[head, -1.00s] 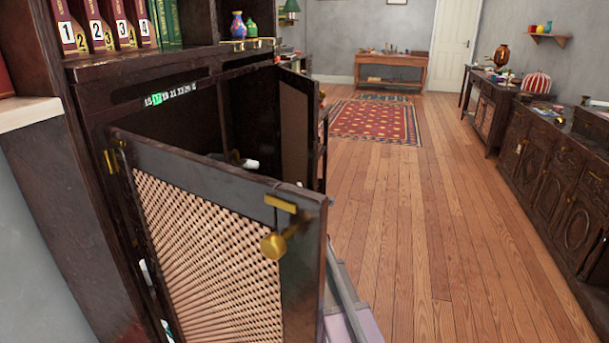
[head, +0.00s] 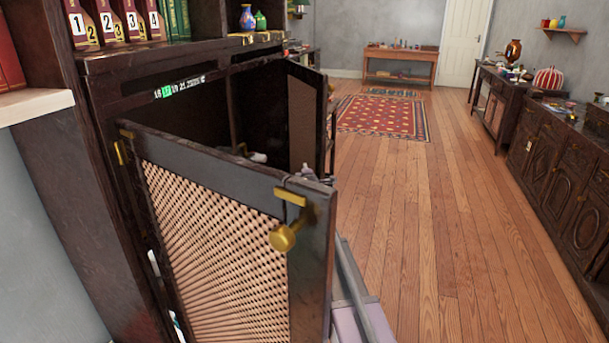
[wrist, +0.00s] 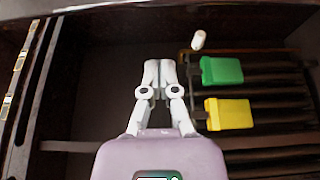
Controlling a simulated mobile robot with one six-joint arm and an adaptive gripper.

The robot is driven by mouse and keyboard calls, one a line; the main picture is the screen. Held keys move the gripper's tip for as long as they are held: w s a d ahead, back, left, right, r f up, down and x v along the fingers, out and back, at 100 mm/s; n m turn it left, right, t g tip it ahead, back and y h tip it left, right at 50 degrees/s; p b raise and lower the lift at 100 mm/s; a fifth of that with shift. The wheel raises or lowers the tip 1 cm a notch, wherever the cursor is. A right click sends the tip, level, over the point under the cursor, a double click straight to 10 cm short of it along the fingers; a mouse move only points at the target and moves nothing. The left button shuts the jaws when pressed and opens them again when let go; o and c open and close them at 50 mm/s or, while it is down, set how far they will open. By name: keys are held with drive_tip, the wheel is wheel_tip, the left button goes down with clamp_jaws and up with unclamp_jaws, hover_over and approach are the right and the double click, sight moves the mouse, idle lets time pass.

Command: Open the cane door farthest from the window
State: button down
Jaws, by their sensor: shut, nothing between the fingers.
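A near cane door (head: 215,245) stands swung open toward me, with a gold knob (head: 282,238) and a gold latch plate on its free edge. A second cane door (head: 302,115) stands open farther along the same dark cabinet (head: 100,95). The window is not in view, so I cannot tell which door is farthest from it. My gripper (wrist: 159,66) is shut and empty in the wrist view, over a dark cabinet interior. In the head view the near door hides most of my arm; a small grey part shows above its top edge.
In the wrist view a green block (wrist: 221,70), a yellow block (wrist: 228,114) and a white cylinder (wrist: 198,40) lie by dark slats right of my gripper. Numbered binders (head: 110,22) stand above the cabinet. Wooden floor (head: 430,230) is clear to the right.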

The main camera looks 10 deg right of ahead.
sight(318, 166)
drive_tip(key=shift+d, duration=1.85)
drive_tip(key=shift+d, duration=0.1)
drive_tip(key=shift+d, duration=0.7)
drive_tip(key=w+d+n+y, duration=0.1)
drive_tip(key=w+d, duration=0.3)
drive_tip(key=d, duration=0.8)
drive_tip(key=w+d+y, duration=0.1)
drive_tip(key=w+d, duration=0.3)
drive_tip(key=d, duration=0.8)
drive_tip(key=w+d, duration=1.1)
drive_tip(key=shift+w, duration=0.2)
drive_tip(key=shift+s+a, duration=0.1)
drive_tip(key=shift+a, duration=0.05)
